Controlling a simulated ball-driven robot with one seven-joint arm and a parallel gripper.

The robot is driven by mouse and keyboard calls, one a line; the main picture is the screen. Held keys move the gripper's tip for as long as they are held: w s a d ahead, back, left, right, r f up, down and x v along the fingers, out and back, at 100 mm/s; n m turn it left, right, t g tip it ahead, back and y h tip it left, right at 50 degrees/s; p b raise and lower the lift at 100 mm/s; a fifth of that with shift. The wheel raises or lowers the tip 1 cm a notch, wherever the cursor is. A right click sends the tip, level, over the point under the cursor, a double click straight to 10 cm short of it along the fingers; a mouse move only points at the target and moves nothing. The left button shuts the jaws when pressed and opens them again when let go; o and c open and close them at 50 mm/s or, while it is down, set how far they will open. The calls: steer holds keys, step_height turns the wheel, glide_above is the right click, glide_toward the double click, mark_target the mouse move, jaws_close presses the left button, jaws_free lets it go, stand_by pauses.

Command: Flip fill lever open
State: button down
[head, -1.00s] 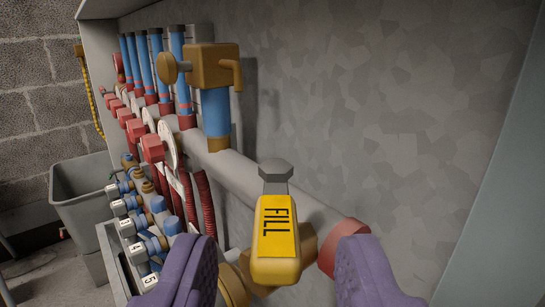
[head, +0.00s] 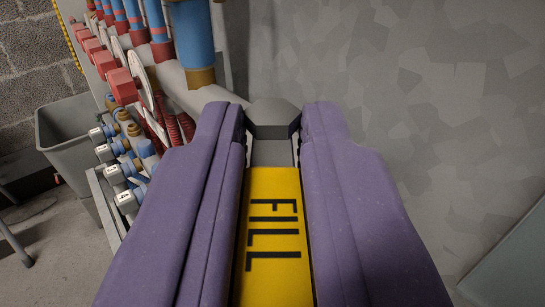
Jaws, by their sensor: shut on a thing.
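The yellow fill lever (head: 272,225), marked FILL in black, lies between the two purple fingers of my gripper (head: 271,140) in the head view. My gripper is shut on the lever, one finger on each side.
The grey manifold pipe (head: 195,90) runs back to the upper left, with blue flow tubes (head: 190,35) and red caps (head: 121,86) along it. Numbered valves (head: 125,198) sit at lower left. A grey bin (head: 68,135) stands farther left. The cabinet back wall at right is bare.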

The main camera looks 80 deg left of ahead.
steer(key=m+t, duration=0.1)
steer(key=m+t+p, duration=0.1)
steer(key=shift+s+t+h, duration=0.25)
steer(key=shift+t+h, duration=0.05)
steer(key=shift+t, duration=0.1)
steer(key=t, duration=0.1)
steer(key=m+t+h, duration=0.1)
steer(key=m+t, duration=0.1)
steer(key=shift+s+a+t+h+p, duration=0.1)
steer(key=shift+s+t+h+p, duration=0.2)
steer(key=shift+t+p, duration=0.1)
steer(key=m+t+h, duration=0.1)
steer(key=m+t, duration=0.1)
steer(key=m+t+h, duration=0.2)
steer(key=a+m+t+h, duration=0.1)
steer(key=t+h, duration=0.1)
steer(key=shift+s+m, duration=0.35)
steer(key=shift+m, duration=0.05)
steer(key=shift+d+t+h, duration=0.1)
steer(key=shift+t+h, duration=0.2)
steer(key=shift+h, duration=0.2)
steer(key=c, duration=1.1)
jaws_free()
steer(key=shift+o, duration=0.2)
steer(key=shift+s, duration=0.1)
